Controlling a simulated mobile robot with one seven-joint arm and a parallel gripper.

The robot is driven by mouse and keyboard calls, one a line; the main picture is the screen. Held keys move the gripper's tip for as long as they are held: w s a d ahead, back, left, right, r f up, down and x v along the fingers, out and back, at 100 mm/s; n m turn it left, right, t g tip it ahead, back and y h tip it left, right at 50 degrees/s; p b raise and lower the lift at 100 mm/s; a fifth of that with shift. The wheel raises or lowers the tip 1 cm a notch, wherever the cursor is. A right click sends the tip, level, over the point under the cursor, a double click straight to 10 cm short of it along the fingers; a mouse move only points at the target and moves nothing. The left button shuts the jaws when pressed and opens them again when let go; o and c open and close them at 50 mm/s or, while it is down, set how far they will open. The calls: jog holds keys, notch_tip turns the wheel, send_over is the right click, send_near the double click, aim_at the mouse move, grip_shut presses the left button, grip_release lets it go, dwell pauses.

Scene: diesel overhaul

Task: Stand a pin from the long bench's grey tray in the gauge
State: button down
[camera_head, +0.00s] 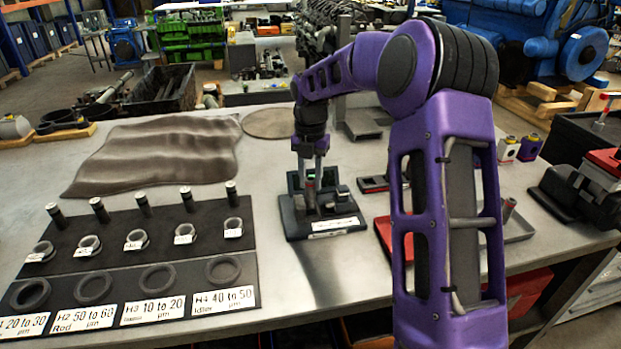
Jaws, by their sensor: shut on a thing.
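The gauge (330,222) is a small dark stand with a white label on its front edge, in the middle of the long bench (290,270). My gripper (314,182) points down at the gauge, its fingers just over or within the stand. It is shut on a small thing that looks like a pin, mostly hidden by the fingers. I cannot tell whether the pin touches the gauge. The grey tray (522,232) is at the right, partly hidden behind my arm. A short pin (508,208) shows in it.
A dark mat (120,235) at left carries several upright pins, labelled rings and range cards. A red tray (383,232) sits right of the gauge. A dark and red device (590,185) stands at the right edge. A crumpled cloth (160,150) lies behind the mat.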

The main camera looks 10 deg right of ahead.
aim_at(311, 189)
jog(key=shift+f, duration=0.1)
jog(key=shift+f, duration=0.45)
jog(key=shift+f, duration=1.05)
dwell(0.6)
jog(key=shift+c, duration=0.5)
grip_release()
jog(key=shift+r, duration=4)
